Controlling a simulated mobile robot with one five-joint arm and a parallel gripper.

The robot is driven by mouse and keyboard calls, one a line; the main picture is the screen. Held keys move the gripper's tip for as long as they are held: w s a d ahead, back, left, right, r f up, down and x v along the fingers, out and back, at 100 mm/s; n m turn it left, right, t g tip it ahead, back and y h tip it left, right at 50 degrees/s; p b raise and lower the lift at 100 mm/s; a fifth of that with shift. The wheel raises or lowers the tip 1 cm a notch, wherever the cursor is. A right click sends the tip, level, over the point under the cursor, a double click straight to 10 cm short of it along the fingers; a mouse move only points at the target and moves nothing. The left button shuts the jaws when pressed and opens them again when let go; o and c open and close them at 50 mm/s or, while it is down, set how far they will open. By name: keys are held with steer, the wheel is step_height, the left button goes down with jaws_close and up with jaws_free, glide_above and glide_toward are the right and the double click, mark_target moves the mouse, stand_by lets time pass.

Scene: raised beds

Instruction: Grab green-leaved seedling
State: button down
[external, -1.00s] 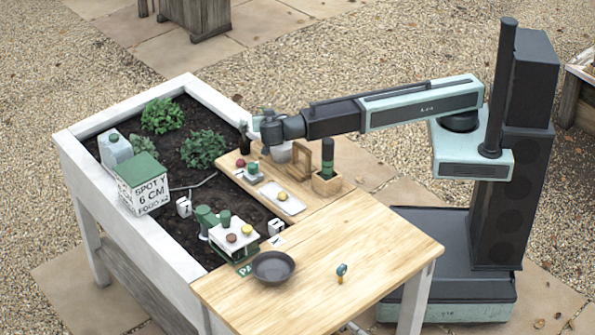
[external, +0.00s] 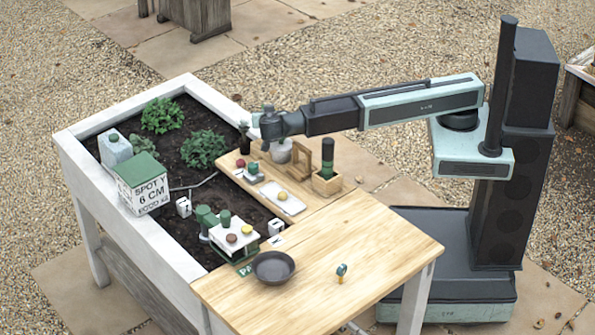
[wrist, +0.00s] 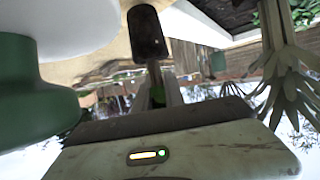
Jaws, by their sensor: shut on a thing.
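My gripper (wrist: 157,88) is shut on a thin seedling. A dark cylindrical plug (wrist: 147,32) shows at the finger ends, with a bit of green (wrist: 157,96) between the fingers; I take these as parts of the green-leaved seedling, its leaves mostly hidden. In the external view my wrist (external: 272,124) is over the back of the wooden shelf, beside a white pot (external: 280,151); the fingers and what they hold are too small to make out there.
A small dark pot with leaves (external: 244,138) stands left of my wrist. A wooden holder with a dark-green cylinder (external: 327,160) is at the right. A white tray (external: 290,206) lies in front. The front tabletop (external: 330,245) is mostly clear around a dark bowl (external: 273,266).

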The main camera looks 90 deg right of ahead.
step_height(320, 180, up, 9)
steer(key=p, duration=0.7)
steer(key=shift+p, duration=0.4)
